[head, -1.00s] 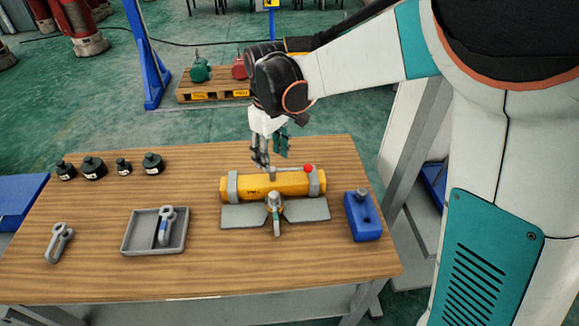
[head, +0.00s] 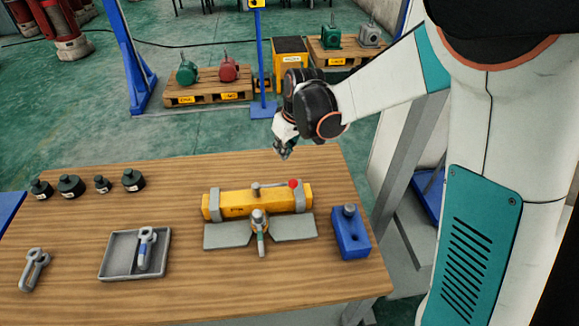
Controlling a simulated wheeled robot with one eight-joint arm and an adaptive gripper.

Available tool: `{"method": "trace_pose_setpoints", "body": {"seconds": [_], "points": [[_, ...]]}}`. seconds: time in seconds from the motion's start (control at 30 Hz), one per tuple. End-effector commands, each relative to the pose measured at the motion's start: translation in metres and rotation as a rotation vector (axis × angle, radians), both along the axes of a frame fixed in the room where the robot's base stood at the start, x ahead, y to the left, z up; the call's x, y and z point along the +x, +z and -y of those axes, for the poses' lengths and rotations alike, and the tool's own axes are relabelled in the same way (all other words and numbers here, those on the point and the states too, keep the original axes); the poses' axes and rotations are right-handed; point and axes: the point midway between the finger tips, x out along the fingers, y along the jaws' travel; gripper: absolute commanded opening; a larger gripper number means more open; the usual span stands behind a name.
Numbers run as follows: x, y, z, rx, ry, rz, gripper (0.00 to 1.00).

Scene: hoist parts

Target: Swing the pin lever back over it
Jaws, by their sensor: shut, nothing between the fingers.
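The yellow beam (head: 236,204) lies across the middle of the wooden table in grey clamps. A short grey pin (head: 256,188) stands on its top, and a red ball knob (head: 295,183) sits toward its right end. The lever arm itself is too small to make out clearly. A grey shackle-like fitting (head: 260,222) hangs at the beam's front between two grey plates. My gripper (head: 283,152) is shut and empty, above the table's back edge, behind the beam and apart from it.
A blue block with a grey peg (head: 350,232) stands right of the beam. A grey tray (head: 112,262) holds a shackle (head: 146,248); another shackle (head: 34,268) lies at left. Several black weights (head: 69,186) line the back left. The table between tray and beam is clear.

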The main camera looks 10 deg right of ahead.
Motion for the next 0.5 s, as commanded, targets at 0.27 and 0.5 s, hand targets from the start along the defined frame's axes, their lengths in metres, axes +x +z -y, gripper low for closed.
{"method": "trace_pose_setpoints", "body": {"seconds": [0.27,0.5], "points": [[0.001,-0.005,-0.001,-0.001,0.001,-0.001,0.00],[0.010,-0.039,-0.007,-0.002,0.001,-0.002,0.00]]}}
